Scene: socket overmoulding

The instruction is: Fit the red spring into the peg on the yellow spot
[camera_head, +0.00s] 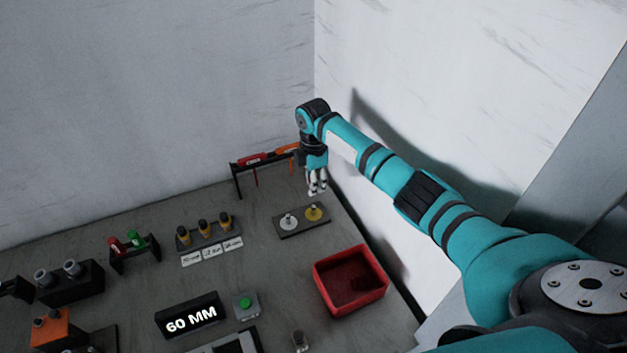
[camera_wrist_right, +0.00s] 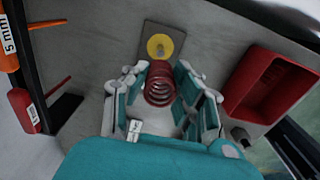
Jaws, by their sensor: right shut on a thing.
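The red spring (camera_wrist_right: 159,86) sits between the fingers of my right gripper (camera_wrist_right: 160,95) in the right wrist view, and the gripper is shut on it. In the head view my right gripper (camera_head: 317,188) is above and behind the small plate; the spring is too small to tell there. The yellow spot (camera_head: 313,212) with its peg is on the right of the plate. In the wrist view the yellow spot (camera_wrist_right: 160,46) shows just beyond the spring, which appears apart from it. My left gripper is not in view.
The plate (camera_head: 290,234) also carries a white spot (camera_head: 289,222). A red bin (camera_head: 333,304) stands in front of it. A rack with red and orange tools (camera_head: 254,160) is at the back, close left of my gripper. A wall rises along the right edge of the table.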

